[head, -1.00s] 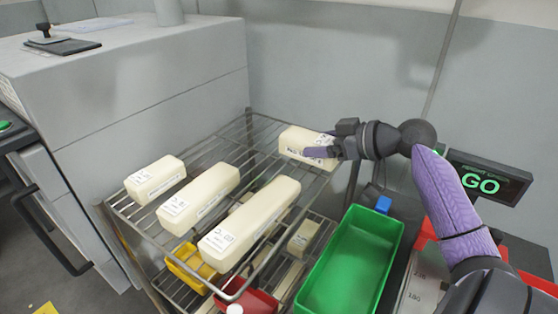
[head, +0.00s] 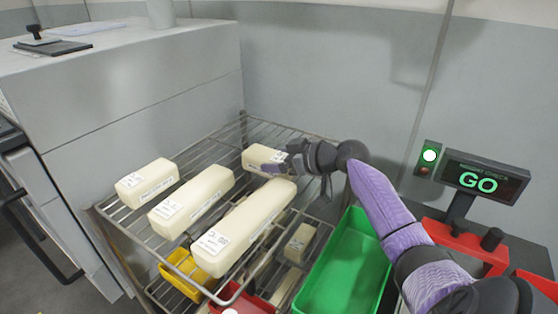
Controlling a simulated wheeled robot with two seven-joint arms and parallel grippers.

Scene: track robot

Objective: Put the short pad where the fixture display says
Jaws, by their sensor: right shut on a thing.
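A short cream pad (head: 260,157) with a printed label is at the back right of the wire rack's top shelf (head: 272,129). My right gripper (head: 290,160) is shut on its right end. The pad is at or just above the wires; I cannot tell if it touches. Three other cream pads lie on the same shelf: a short one (head: 147,182) at left, a medium one (head: 191,204) and a long one (head: 243,226). The fixture display (head: 484,179) reads GO in green, with a lit green lamp (head: 429,155) beside it. My left gripper is not in view.
A green bin (head: 345,268) stands right of the rack. A yellow bin (head: 184,277), a red bin (head: 247,300) and another pad (head: 299,242) sit lower down. A red fixture (head: 466,246) is at right. A grey cabinet (head: 130,100) flanks the rack at left.

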